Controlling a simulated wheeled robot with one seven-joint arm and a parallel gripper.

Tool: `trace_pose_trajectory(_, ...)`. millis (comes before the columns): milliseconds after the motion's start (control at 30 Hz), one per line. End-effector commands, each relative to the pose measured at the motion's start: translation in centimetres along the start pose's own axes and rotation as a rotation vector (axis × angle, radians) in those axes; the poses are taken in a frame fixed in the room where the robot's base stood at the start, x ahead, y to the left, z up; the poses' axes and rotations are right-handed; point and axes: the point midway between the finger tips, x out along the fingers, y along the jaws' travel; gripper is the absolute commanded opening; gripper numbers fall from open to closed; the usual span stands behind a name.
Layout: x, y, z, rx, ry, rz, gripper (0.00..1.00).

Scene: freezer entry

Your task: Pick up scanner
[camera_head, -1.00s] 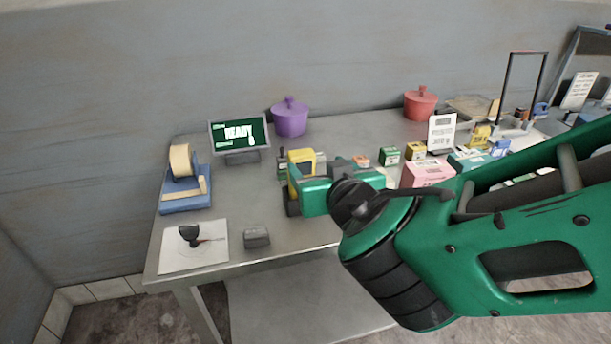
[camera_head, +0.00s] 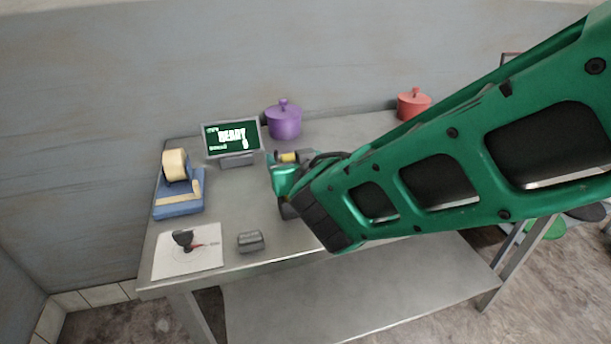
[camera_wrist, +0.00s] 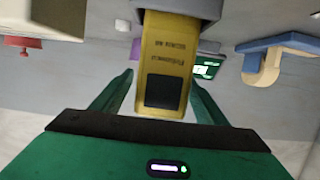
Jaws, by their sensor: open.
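The scanner appears to be the yellow block (camera_wrist: 168,62) with small upside-down lettering and a dark square in the wrist view. Its far end meets a grey part at the top of that view. My gripper (camera_wrist: 160,88) is open, with one green finger on each side of the yellow block and visible gaps between. In the head view, a small yellow part of it (camera_head: 289,157) shows at my gripper (camera_head: 283,177), over the middle of the table. My arm hides most of it there.
The metal table (camera_head: 225,205) holds a screen (camera_head: 231,138), a purple pot (camera_head: 284,121), a red pot (camera_head: 413,104), a tape dispenser (camera_head: 178,190), a small grey block (camera_head: 250,241) and a white sheet (camera_head: 200,258) with a dark object. My arm covers the table's right side.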

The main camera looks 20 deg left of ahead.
Motion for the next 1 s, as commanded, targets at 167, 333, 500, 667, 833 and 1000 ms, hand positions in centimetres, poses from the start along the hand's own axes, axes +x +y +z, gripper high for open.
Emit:
trace_pose_trajectory(167,0.64,0.00,-0.04,0.000,0.001,-0.001,0.67)
trace_pose_trajectory(333,0.61,0.01,-0.04,0.000,0.001,-0.001,0.65)
trace_pose_trajectory(500,0.60,0.02,-0.03,0.000,0.000,0.000,0.24)
trace_pose_trajectory(667,0.59,0.03,-0.06,0.001,0.001,0.000,0.17)
trace_pose_trajectory(833,0.56,0.06,-0.15,0.001,0.001,0.000,0.17)
trace_pose_trajectory(1000,0.31,0.17,-0.95,0.002,0.002,0.001,0.17)
